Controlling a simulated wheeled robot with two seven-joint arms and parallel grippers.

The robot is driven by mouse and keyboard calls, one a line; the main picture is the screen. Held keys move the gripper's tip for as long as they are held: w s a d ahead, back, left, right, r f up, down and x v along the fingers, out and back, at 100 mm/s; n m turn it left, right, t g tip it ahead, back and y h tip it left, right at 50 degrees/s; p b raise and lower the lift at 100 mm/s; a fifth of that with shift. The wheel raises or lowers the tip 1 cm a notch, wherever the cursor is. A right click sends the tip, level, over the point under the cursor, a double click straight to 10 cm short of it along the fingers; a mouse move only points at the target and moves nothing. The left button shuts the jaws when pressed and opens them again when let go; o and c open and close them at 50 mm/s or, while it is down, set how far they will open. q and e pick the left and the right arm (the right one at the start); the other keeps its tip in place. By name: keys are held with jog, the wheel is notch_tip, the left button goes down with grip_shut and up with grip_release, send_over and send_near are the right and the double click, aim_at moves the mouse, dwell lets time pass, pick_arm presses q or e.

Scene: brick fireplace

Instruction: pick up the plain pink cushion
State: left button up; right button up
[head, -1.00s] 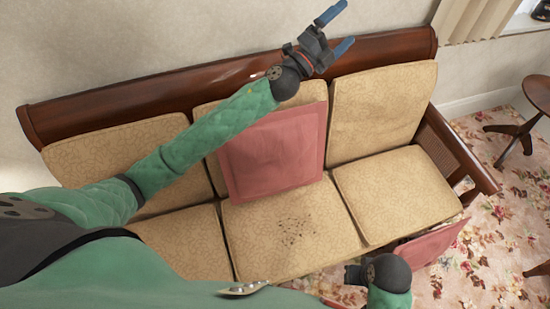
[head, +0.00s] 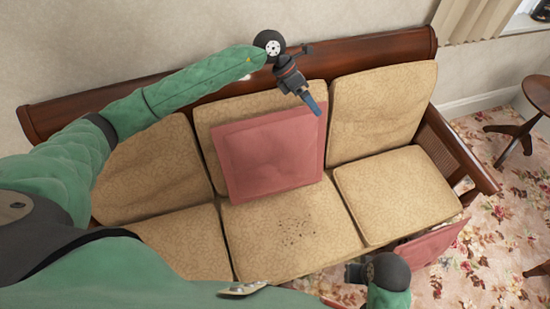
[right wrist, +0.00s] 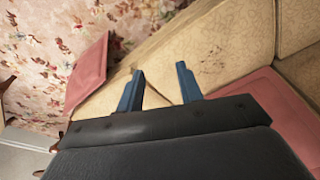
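A plain-looking pink cushion (head: 265,155) leans on the middle back cushion of the sofa. Part of it shows at the right of the right wrist view (right wrist: 262,112). A second pink cushion (head: 432,244) is by the sofa's front right, partly hidden in the head view; it also shows in the right wrist view (right wrist: 88,74). My left gripper (head: 315,105) points down at the first cushion's upper right corner; its fingers overlap in view and contact is unclear. My right gripper (right wrist: 159,75) is open and empty near the seat front.
The tan sofa (head: 395,190) has a dark wooden back rail (head: 385,47) behind my left arm. The middle seat (head: 280,255) carries dark specks. A small round wooden table (head: 538,95) stands at the right on flowered carpet (head: 500,235).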

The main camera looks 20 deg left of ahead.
aim_at(272, 122)
pick_arm(q)
jog(key=a+f+y, duration=0.1)
jog(key=a+y, duration=0.1)
jog(key=a, duration=0.1)
jog(key=a+f+y, duration=0.2)
jog(key=a, duration=0.2)
jog(key=a+f+g+y, duration=0.1)
jog(key=a+y, duration=0.1)
jog(key=a, duration=0.2)
jog(key=shift+a+f, duration=0.2)
jog(key=shift+a, duration=0.05)
jog(key=shift+a+f, duration=0.15)
jog(key=shift+a, duration=0.1)
jog(key=shift+f, duration=0.25)
jog(key=shift+s+f, duration=0.15)
jog(key=shift+f, duration=0.15)
jog(key=shift+s+d+f+p, duration=0.1)
jog(key=shift+d+f+p, duration=0.05)
jog(key=shift+f+p, duration=0.4)
jog(key=p+x, duration=0.2)
jog(key=x, duration=0.3)
jog(key=shift+d+f, duration=0.1)
jog(key=shift+f, duration=0.05)
pick_arm(e)
notch_tip(272, 122, down, 14)
jog(key=w, duration=0.1)
jog(key=shift+w, duration=0.25)
pick_arm(q)
jog(key=shift+c, duration=0.4)
